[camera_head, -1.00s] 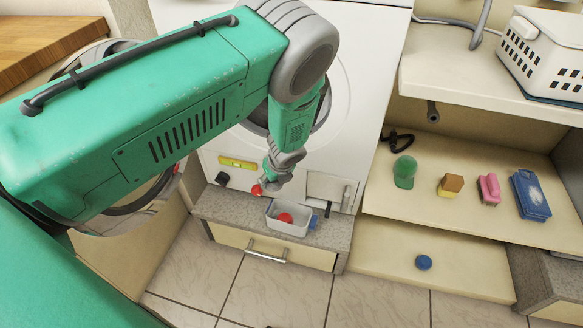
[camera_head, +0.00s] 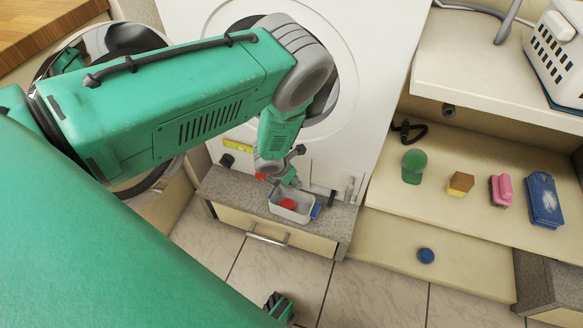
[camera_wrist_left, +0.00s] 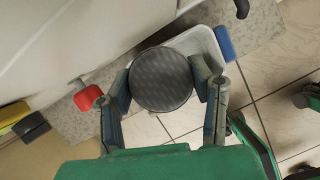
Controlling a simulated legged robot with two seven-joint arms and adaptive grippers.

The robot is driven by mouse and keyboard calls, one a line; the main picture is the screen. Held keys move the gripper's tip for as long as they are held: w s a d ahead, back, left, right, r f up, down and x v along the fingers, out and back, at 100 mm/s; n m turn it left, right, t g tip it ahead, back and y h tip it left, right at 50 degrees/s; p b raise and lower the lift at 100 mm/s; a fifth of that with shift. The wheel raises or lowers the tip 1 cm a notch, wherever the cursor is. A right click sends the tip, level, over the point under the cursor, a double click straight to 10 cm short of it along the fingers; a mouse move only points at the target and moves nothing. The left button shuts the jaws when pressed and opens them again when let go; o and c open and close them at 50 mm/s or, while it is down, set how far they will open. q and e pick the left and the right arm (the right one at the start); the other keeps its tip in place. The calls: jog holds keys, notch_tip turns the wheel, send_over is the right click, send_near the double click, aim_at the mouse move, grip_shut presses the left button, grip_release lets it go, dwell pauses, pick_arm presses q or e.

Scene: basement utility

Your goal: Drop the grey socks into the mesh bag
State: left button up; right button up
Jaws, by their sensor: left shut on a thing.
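My left gripper (camera_head: 290,183) is just above and behind the white tray (camera_head: 305,215) on the low ledge. In the left wrist view, its fingers (camera_wrist_left: 160,92) are closed around a dark grey round thing (camera_wrist_left: 160,78) with a fine woven-looking pattern. It may be the grey socks, but I cannot tell for sure. It hides part of the tray, which also shows there (camera_wrist_left: 205,42). I cannot make out a mesh bag in either view. A dark green and black part, which looks like my right gripper (camera_head: 280,308), shows at the bottom; its jaws are unclear.
A red round thing (camera_head: 288,204) lies in the tray. A red knob (camera_head: 262,177) is left of my left gripper. The ledge (camera_head: 225,190) stands before the white machine (camera_head: 395,75). Shelves at right hold a green item (camera_head: 413,168), sponge (camera_head: 461,183) and brushes (camera_head: 501,190).

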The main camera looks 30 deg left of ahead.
pick_arm(q)
jog(key=f, duration=0.1)
jog(key=a+f+b, duration=0.1)
jog(key=f, duration=0.1)
jog(key=shift+d+r, duration=0.25)
jog(key=shift+d, duration=0.2)
jog(key=o, duration=1.2)
jog(key=shift+d, duration=0.1)
jog(key=shift+o, duration=0.2)
jog(key=shift+a+f, duration=0.1)
jog(key=shift+a, duration=0.3)
jog(key=v, duration=1.1)
jog(key=shift+s+r, duration=0.2)
jog(key=shift+r, duration=0.15)
jog(key=shift+d, duration=0.15)
jog(key=shift+s+r, duration=0.1)
